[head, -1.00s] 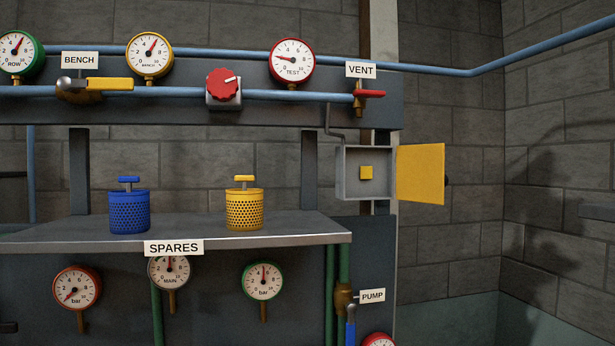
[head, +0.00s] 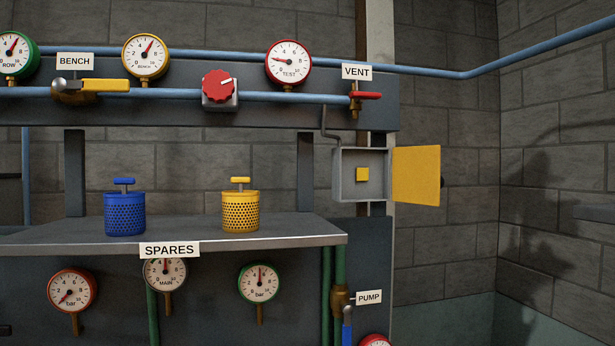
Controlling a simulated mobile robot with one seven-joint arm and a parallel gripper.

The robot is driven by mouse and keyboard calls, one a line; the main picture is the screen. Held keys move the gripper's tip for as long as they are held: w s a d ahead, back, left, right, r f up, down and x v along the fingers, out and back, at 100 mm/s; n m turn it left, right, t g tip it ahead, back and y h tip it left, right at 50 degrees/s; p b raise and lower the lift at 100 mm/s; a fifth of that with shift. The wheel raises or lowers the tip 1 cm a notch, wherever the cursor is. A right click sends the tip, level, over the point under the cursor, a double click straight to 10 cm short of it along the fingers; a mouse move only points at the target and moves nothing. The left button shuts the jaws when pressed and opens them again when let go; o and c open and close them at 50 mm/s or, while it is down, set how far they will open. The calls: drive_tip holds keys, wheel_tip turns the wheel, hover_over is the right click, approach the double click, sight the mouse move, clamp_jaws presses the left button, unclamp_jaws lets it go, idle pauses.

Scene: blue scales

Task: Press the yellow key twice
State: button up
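The box's yellow door (head: 416,176) stands open, swung out to the right. Nothing covers the key. My gripper is not in view in the head view.
A shelf (head: 290,232) labelled SPARES holds a blue perforated canister (head: 125,214) and a yellow one (head: 240,212). Above the box are the red VENT handle (head: 367,96) and a blue pipe (head: 300,98). The PUMP valve (head: 341,298) is below. Space in front of the box looks clear.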

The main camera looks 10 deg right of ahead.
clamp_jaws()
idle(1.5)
